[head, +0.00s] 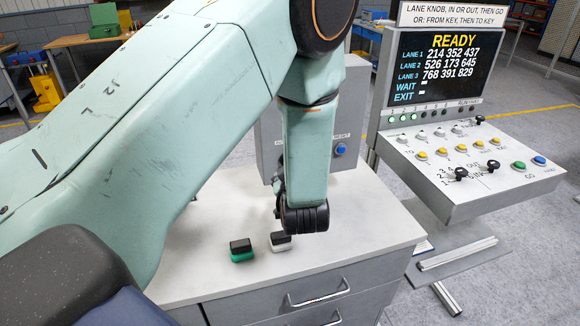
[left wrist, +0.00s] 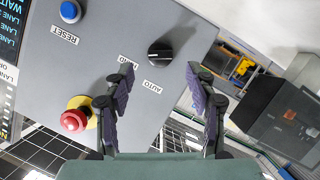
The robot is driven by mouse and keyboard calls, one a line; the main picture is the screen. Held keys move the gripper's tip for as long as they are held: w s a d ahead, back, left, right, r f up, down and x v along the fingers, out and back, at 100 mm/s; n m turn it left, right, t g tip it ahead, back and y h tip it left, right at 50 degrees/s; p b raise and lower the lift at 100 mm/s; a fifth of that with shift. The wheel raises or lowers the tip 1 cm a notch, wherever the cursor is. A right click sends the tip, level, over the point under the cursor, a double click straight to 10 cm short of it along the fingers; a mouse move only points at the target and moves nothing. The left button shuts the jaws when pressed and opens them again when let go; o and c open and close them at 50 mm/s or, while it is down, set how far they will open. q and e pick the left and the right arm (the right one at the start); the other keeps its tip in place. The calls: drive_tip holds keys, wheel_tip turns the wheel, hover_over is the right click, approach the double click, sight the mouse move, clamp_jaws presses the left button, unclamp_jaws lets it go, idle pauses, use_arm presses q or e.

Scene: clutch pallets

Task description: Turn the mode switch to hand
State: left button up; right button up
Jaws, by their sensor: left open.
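The mode switch (left wrist: 160,53) is a black round knob on a grey control box (left wrist: 100,30) in the left wrist view. Its labels, one reading AUTO and one partly covered by a finger, appear turned over beside it. I cannot tell which label the knob points to. My left gripper (left wrist: 160,72) is open, its two dark fingers apart on either side of the knob's line, with nothing between them. In the head view the box (head: 268,135) stands behind my left arm, which hides the switch and most of the gripper. My right gripper is not in view.
The box also carries a blue reset button (left wrist: 70,11) and a red stop button (left wrist: 73,120) near the left finger. A green-and-black block (head: 242,254) and a white-and-black block (head: 280,243) sit on the cabinet top (head: 370,215). A console (head: 470,160) stands right.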

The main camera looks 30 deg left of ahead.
use_arm(q)
drive_tip(key=v, duration=0.3)
drive_tip(key=shift+a, duration=0.1)
idle(0.5)
